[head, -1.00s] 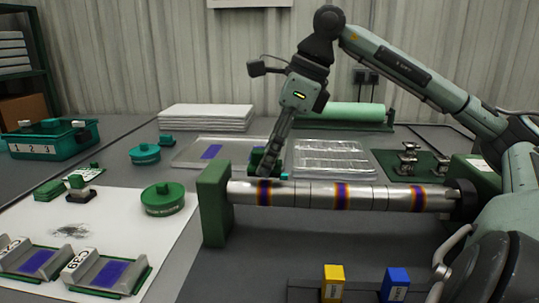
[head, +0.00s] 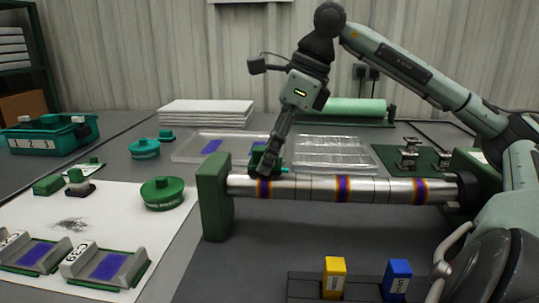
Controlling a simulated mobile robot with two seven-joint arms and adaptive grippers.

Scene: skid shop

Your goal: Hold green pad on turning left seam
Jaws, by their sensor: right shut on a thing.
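A steel tube (head: 320,188) lies level between a green end block (head: 212,200) on the left and a dark chuck (head: 470,193) on the right. It has three blue-and-brown heat-tinted seams; the left seam (head: 263,188) is nearest the green block. My right gripper (head: 265,166) reaches down from above and is shut on the green pad (head: 255,160). The pad is mostly hidden behind the fingers, at the tube's upper far side by the left seam. I cannot tell how firmly it touches. My left gripper is not in view.
Green round tins (head: 162,193), stamped blocks (head: 105,266) and a white sheet (head: 130,225) lie at left. A clear tray (head: 205,148) and a rack (head: 335,152) stand behind the tube. Yellow (head: 334,278) and blue (head: 397,280) blocks stand in front.

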